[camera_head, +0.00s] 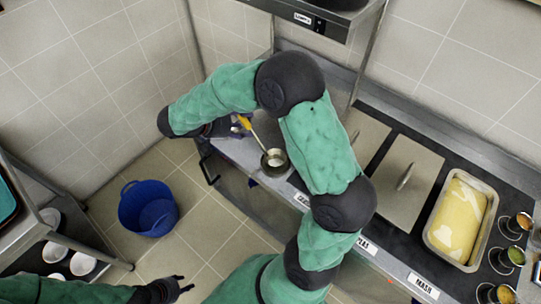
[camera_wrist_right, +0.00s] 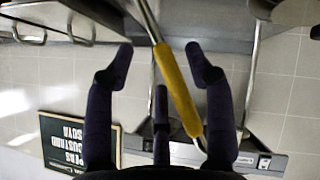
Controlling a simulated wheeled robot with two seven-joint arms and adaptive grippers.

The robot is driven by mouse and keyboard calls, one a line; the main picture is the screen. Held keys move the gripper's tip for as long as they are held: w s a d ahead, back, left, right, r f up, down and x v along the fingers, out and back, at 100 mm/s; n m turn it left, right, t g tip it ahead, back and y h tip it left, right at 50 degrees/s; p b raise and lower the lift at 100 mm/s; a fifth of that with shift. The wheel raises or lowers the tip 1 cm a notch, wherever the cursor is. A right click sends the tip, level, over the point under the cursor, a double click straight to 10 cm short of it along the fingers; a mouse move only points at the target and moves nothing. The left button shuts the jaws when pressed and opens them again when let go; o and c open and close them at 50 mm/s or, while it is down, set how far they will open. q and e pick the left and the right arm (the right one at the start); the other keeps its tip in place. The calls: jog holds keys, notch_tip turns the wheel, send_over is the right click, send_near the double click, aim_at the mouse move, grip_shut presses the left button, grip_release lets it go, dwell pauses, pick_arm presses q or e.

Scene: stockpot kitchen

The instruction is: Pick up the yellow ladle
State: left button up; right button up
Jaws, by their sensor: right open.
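The yellow ladle (camera_head: 245,124) leans with its bowl end in a small round pot (camera_head: 274,162) at the counter's left end. Its yellow handle points up and left. In the right wrist view the yellow handle (camera_wrist_right: 177,90) runs slanted between the spread fingers of my right gripper (camera_wrist_right: 160,50). That gripper is open, and the handle is not clamped. In the head view my right gripper (camera_head: 232,128) is at the handle, partly hidden by my arm. My left gripper (camera_head: 184,284) is open and empty at the lower left, away from the ladle.
A blue bucket (camera_head: 148,208) stands on the floor. A metal lid (camera_head: 405,183), a tray of yellow food (camera_head: 461,222) and several small cups line the counter to the right. A shelf (camera_head: 350,14) hangs above. White bowls (camera_head: 55,252) sit on a rack at left.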

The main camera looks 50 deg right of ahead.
aim_at(245, 125)
jog(key=shift+x, duration=1.55)
grip_shut()
jog(key=shift+w, duration=0.1)
